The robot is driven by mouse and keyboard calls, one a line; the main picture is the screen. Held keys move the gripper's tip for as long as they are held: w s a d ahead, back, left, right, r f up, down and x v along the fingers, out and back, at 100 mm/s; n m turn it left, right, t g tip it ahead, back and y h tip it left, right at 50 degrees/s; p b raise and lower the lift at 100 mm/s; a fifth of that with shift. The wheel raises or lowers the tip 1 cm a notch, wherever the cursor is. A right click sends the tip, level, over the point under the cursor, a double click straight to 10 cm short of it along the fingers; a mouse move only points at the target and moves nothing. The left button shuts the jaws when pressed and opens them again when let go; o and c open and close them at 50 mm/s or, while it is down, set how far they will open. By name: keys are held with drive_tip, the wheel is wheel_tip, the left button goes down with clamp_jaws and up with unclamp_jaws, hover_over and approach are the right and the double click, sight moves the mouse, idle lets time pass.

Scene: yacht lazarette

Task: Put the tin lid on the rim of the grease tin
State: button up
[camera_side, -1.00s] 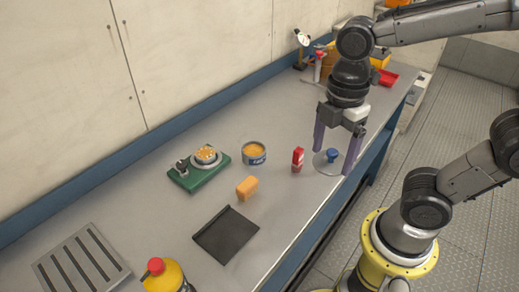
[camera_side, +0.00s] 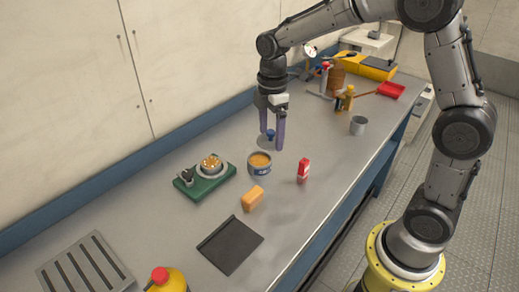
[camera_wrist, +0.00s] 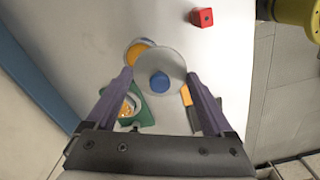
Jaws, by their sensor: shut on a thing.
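The tin lid is a thin grey disc with a blue knob; it shows in the side view (camera_side: 270,135) and the wrist view (camera_wrist: 172,62). My gripper (camera_side: 271,140) is shut on the lid, with its two fingers at opposite sides of the disc and the knob facing up between them. In the wrist view my gripper (camera_wrist: 160,74) also spans the disc. The grease tin (camera_side: 260,168), blue-banded with orange grease, stands open on the bench, below and slightly left of the lid in the side view. In the wrist view the lid partly hides the tin (camera_wrist: 136,46).
A green base with a round fitting (camera_side: 205,186) sits left of the tin. An orange block (camera_side: 252,198), a red-and-white item (camera_side: 303,170) and a dark tray (camera_side: 230,245) lie nearer. A grey cup (camera_side: 358,125) and several tools stand farther right.

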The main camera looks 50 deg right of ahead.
drive_tip(key=w+f, duration=0.1)
drive_tip(key=f, duration=0.1)
drive_tip(key=w+f, duration=0.2)
drive_tip(key=shift+w+f, duration=0.2)
drive_tip(key=shift+w, duration=0.05)
drive_tip(key=shift+w+f, duration=0.15)
drive_tip(key=shift+f, duration=1.55)
drive_tip(key=shift+f, duration=0.1)
drive_tip(key=o, duration=1.1)
drive_tip(key=shift+c, duration=0.2)
